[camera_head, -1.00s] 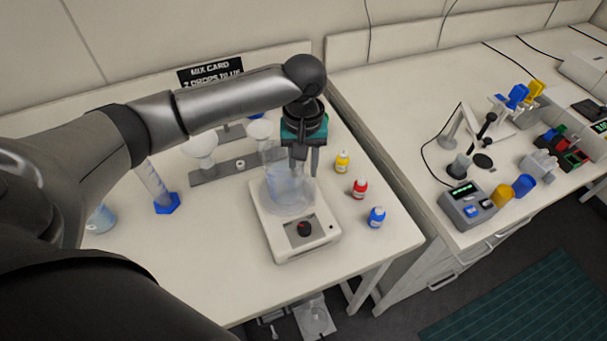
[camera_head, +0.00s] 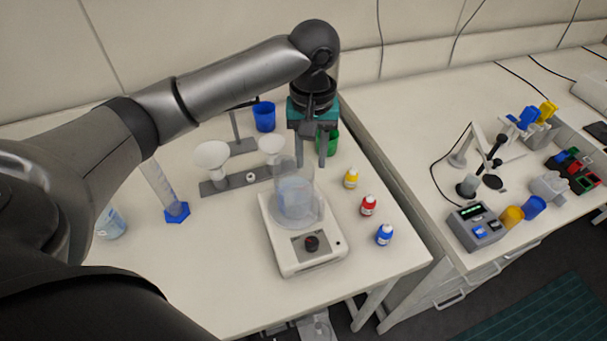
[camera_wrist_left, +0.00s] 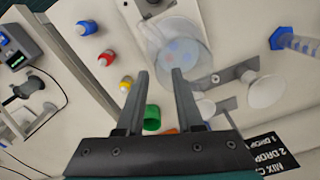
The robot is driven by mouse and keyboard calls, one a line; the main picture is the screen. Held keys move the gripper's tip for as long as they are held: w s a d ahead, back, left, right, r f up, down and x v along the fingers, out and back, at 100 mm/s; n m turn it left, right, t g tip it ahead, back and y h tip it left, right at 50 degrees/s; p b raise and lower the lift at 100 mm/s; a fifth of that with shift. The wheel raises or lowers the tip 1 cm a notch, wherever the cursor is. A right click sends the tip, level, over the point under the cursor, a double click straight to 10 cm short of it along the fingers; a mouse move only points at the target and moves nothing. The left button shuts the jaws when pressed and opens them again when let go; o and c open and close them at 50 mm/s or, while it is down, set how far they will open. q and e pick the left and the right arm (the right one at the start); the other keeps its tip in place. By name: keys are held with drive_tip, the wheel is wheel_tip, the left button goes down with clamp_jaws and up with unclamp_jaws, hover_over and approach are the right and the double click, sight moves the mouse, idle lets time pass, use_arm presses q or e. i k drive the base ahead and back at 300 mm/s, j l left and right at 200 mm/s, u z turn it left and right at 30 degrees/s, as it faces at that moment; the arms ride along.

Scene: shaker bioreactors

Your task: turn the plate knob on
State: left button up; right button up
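The white stirring plate (camera_head: 301,262) stands on the left table, with its dark knob (camera_head: 312,243) on the front panel, a red mark on it. A clear beaker (camera_head: 296,198) with pale blue liquid sits on top of the plate. My left gripper (camera_head: 312,164) is open and empty, fingers pointing down, above and behind the beaker. In the left wrist view the gripper (camera_wrist_left: 156,76) shows two spread fingers with nothing between them, and the beaker (camera_wrist_left: 178,52) lies past the tips. The knob is only partly in that view at the top edge. My right gripper is not seen.
Yellow (camera_head: 351,178), red (camera_head: 368,205) and blue (camera_head: 384,235) dropper bottles stand right of the plate. A funnel stand (camera_head: 218,186), a measuring cylinder (camera_head: 176,210), a blue cup (camera_head: 264,116) and a green cup (camera_head: 333,141) surround it. Free table lies in front of the plate.

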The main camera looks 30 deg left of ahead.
sight(311, 244)
drive_tip(key=u, duration=1)
